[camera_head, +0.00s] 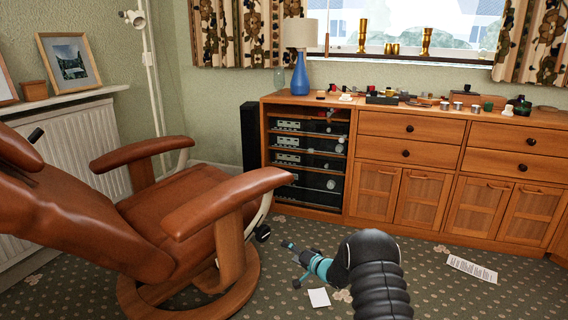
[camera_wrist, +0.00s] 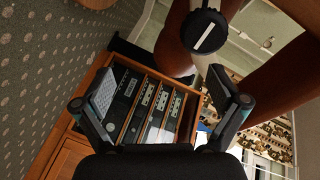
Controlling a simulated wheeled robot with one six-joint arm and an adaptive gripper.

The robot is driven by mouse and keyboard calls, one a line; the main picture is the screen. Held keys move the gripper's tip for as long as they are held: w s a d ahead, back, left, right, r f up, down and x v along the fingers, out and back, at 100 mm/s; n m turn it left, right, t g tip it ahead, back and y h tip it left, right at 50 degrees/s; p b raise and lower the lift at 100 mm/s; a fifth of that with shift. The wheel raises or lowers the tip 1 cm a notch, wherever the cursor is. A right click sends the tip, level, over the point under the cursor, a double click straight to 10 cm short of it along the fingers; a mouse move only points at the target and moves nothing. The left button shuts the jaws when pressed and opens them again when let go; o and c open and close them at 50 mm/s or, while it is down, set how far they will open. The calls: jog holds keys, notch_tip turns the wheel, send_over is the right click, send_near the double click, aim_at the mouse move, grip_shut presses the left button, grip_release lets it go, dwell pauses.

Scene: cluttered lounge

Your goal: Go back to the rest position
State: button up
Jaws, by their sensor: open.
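My gripper (camera_head: 291,264) shows in the head view low over the carpet, at the end of my dark arm, between the armchair and the cabinet. In the wrist view my gripper (camera_wrist: 163,101) has its two fingers wide apart with nothing between them. Beyond the fingers, the wrist view shows the open shelf of stacked electronics, tilted in the picture. The gripper appears to touch nothing.
A brown leather armchair (camera_head: 175,215) stands left of my gripper. A wooden cabinet (camera_head: 412,124) with cluttered top stands behind. A white paper (camera_head: 319,297) and a printed sheet (camera_head: 472,268) lie on the carpet. Open carpet (camera_head: 515,296) lies at right.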

jog(key=s+d+f+h, duration=0.2)
jog(key=d+f+h, duration=0.3)
jog(key=f, duration=0.3)
jog(key=s+d+r+n+g+h+p, duration=0.1)
jog(key=s+d+r+g+h, duration=0.3)
jog(key=s, duration=0.3)
jog(key=s+d+r+n+g+h, duration=0.2)
jog(key=s+d+r+h, duration=0.15)
jog(key=s+d, duration=0.3)
jog(key=s+a+r+p, duration=0.1)
jog(key=s+r+p, duration=0.2)
jog(key=s+r, duration=1.4)
jog(key=s+a+r+n+y+p, duration=0.1)
jog(key=s+r+p, duration=0.2)
jog(key=s+r, duration=1.5)
jog(key=s, duration=0.5)
jog(key=shift+a+r, duration=0.15)
jog(key=shift+r, duration=0.15)
jog(key=shift+s+r, duration=0.1)
jog(key=shift+r, duration=0.35)
jog(key=shift+c, duration=0.2)
